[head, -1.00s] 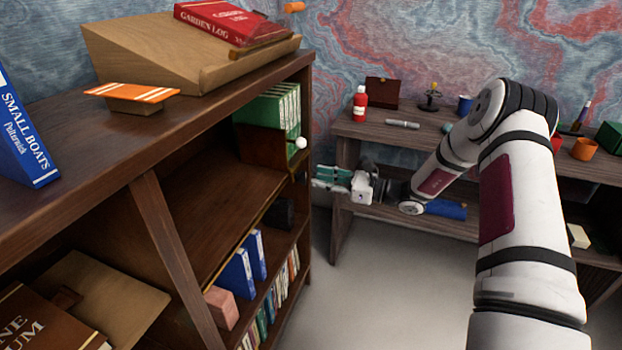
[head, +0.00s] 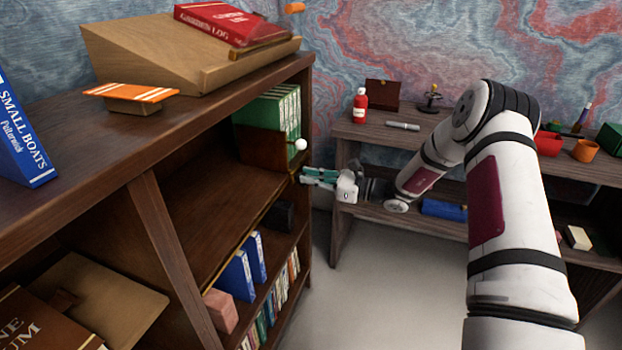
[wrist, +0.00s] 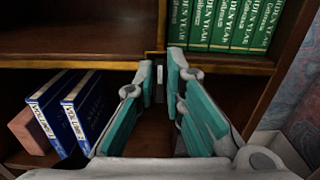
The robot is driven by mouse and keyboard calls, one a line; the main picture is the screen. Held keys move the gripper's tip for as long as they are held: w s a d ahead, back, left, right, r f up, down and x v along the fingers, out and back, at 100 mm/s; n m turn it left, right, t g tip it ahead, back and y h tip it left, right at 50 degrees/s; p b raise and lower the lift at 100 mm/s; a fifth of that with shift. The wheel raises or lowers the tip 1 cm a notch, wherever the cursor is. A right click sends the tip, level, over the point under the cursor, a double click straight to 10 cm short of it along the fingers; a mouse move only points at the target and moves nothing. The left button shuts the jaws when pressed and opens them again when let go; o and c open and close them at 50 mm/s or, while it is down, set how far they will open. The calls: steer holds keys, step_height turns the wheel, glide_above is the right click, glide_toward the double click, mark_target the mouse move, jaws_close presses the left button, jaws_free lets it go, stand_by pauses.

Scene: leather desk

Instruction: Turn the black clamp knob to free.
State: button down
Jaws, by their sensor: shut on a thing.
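My gripper (head: 305,176) is at the right end of the middle shelf's front edge in the head view. Its teal-padded fingers (wrist: 160,84) are nearly together in the wrist view, shut on the small dark clamp knob (wrist: 160,76) just under the brass front rail. A pale mark shows on the knob between the fingertips. The fingers hide most of the knob, so I cannot tell its turned position. The brass rail (wrist: 100,64) runs along the shelf edge, with a brass clamp piece (wrist: 154,55) above the knob.
Green books (head: 283,110) stand behind a brown divider (head: 262,149), with a white ball (head: 301,144) at its front. Blue volumes (head: 238,275) and a pink block (head: 221,311) stand on the shelf below. A side desk (head: 395,137) is at right. The floor between is clear.

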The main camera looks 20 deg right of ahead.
steer(key=shift+n, duration=0.3)
steer(key=shift+s+a+f+n+b, duration=0.15)
steer(key=shift+n+b, duration=1.05)
steer(key=shift+n, duration=1.45)
steer(key=shift+s+f+n+b, duration=0.2)
steer(key=shift+n+b, duration=1.05)
steer(key=shift+n, duration=1.35)
steer(key=shift+s+a+f+n+b, duration=0.1)
steer(key=shift+f+n+b, duration=0.15)
steer(key=shift+n+b, duration=1.7)
steer(key=shift+n+p, duration=0.65)
steer(key=shift+n, duration=0.25)
steer(key=c, duration=1.7)
jaws_free()
steer(key=shift+o, duration=0.2)
steer(key=v, duration=1.2)
